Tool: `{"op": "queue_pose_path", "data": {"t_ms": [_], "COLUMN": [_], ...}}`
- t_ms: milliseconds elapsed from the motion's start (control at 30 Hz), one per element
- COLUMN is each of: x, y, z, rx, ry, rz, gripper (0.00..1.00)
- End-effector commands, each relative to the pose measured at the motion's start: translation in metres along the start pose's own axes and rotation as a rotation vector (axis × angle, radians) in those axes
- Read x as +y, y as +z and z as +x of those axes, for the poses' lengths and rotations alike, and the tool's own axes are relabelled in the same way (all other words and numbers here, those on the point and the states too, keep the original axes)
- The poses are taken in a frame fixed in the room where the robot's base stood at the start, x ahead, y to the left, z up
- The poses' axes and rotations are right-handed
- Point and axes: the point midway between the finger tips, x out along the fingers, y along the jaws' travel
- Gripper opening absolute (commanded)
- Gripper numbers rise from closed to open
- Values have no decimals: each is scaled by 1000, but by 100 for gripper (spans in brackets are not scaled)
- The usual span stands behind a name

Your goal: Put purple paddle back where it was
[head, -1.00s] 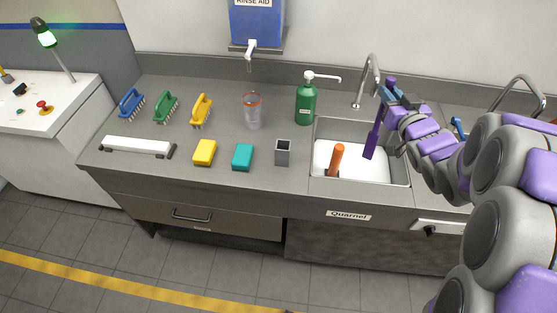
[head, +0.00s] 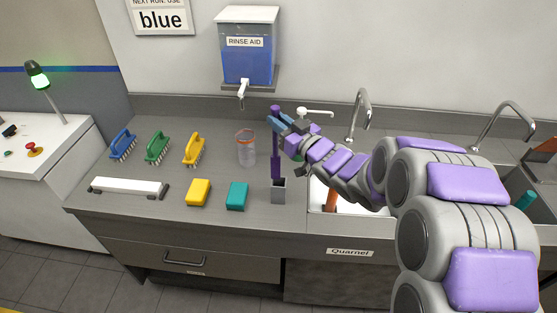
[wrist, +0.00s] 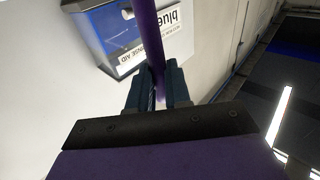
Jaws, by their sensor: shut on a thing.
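The purple paddle (head: 275,165) hangs upright in my gripper (head: 279,121), wide end down. Its lower end meets the top of the small grey holder (head: 278,191) on the counter; I cannot tell whether it is inside or just above. In the wrist view, the purple shaft (wrist: 147,35) passes between the two fingers of my gripper (wrist: 158,80), which are shut on it. An orange paddle (head: 331,200) stands in the sink, partly hidden by my arm.
A yellow sponge (head: 199,192) and a teal sponge (head: 237,196) lie left of the holder. A clear cup (head: 246,150) stands behind it. The sink (head: 318,192) is to the right. Blue, green and yellow brushes (head: 194,150) stand at the left. My gripper mostly hides the green bottle.

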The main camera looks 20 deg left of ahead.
Motion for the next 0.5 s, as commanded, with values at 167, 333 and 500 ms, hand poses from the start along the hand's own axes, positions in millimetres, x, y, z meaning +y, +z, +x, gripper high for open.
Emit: {"op": "queue_pose_path", "data": {"t_ms": [167, 333, 500], "x": [3, 0, -4], "y": [42, 65, 79], "z": [-7, -3, 1], "rx": [-3, -15, -24], "ry": [4, 2, 0], "rz": [6, 3, 0], "gripper": [0, 0, 0]}}
